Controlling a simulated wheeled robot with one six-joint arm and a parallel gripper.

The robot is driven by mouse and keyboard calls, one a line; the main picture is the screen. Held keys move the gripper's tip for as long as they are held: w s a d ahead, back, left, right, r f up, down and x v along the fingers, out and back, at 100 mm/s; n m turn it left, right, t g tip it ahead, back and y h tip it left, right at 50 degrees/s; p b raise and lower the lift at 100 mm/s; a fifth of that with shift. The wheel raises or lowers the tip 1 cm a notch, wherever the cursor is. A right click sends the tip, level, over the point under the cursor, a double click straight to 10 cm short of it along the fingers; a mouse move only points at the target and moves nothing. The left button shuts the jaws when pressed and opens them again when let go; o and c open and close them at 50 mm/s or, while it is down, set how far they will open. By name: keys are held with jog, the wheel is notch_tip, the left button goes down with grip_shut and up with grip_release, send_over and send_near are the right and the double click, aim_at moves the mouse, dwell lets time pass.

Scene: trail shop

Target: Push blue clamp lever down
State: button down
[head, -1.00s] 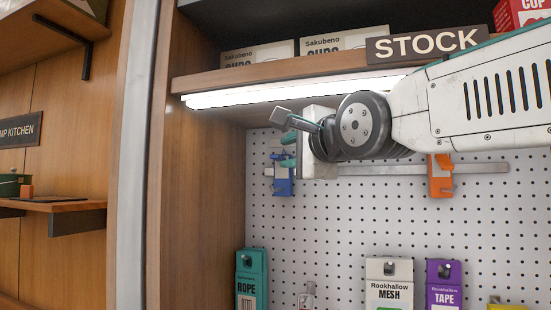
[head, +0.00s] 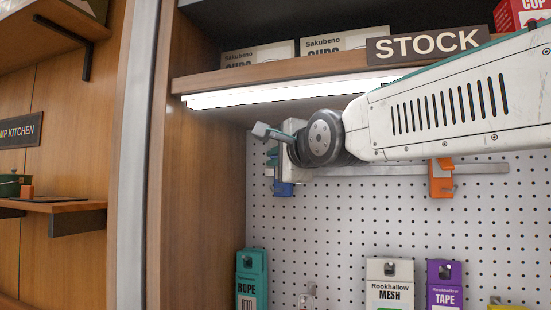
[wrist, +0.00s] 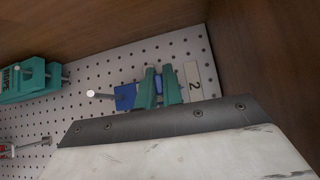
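The blue clamp (head: 284,189) is on the pegboard at the left end of a metal rail (head: 482,169). In the head view my wrist covers its upper part. In the wrist view its blue body (wrist: 125,97) shows just left of my gripper (wrist: 159,72), with a metal pin sticking out to the left. My gripper's two teal fingers are close together in front of the clamp, with a narrow gap between them. I cannot tell whether they touch it or have anything between them. The lever's position cannot be made out.
An orange clamp (head: 440,180) sits further right on the rail. A wooden side wall (head: 205,190) stands close on the left, and a lit shelf (head: 300,77) is above. Rope (head: 251,282), mesh (head: 390,285) and tape (head: 444,284) packs hang below.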

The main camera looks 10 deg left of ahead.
jog(key=shift+f+n+t+y, duration=0.65)
jog(key=shift+n+t+y, duration=0.15)
jog(key=shift+n, duration=0.4)
jog(key=shift+w+f+n+t+y, duration=0.25)
jog(key=shift+f+n+y, duration=0.1)
jog(key=shift+n+y, duration=0.65)
jog(key=shift+w+f+n+t+y, duration=0.1)
jog(key=shift+f+n+t+y, duration=0.2)
jog(key=shift+n+y, duration=0.65)
jog(key=shift+n+h, duration=0.25)
jog(key=shift+n, duration=0.1)
jog(key=c, duration=1.5)
grip_release()
jog(key=shift+c, duration=0.2)
jog(key=shift+f, duration=0.1)
